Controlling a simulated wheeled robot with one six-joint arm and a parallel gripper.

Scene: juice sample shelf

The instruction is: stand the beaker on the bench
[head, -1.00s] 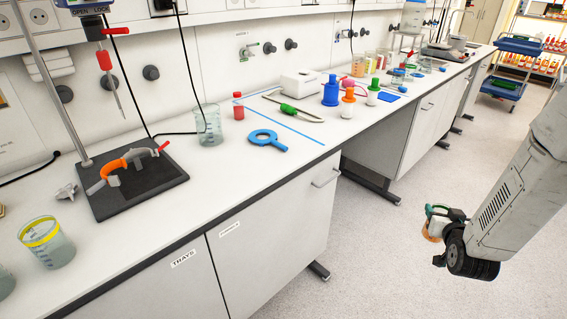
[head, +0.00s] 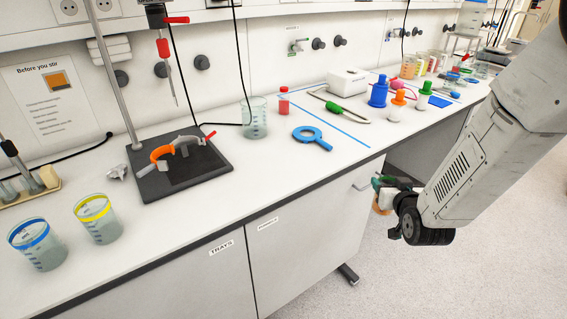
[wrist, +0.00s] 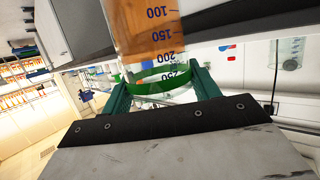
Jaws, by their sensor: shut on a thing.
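My gripper (head: 388,184) is shut on a beaker (head: 381,204) with orange contents and a green band. In the head view it hangs beside the bench front, apart from it, partly hidden by my wrist. The wrist view shows the beaker (wrist: 150,38) close up between the green fingers (wrist: 163,92), with its green band at the fingers and volume marks on its wall. The white bench (head: 275,170) runs from the near left to the far right.
A blue-banded beaker (head: 38,246), a yellow-banded beaker (head: 98,220) and a plain beaker (head: 254,120) stand on the bench. A dark stand base (head: 212,176), blue ring tool (head: 313,137) and red bottle (head: 283,101) are there too. The bench's front strip right of the stand is clear.

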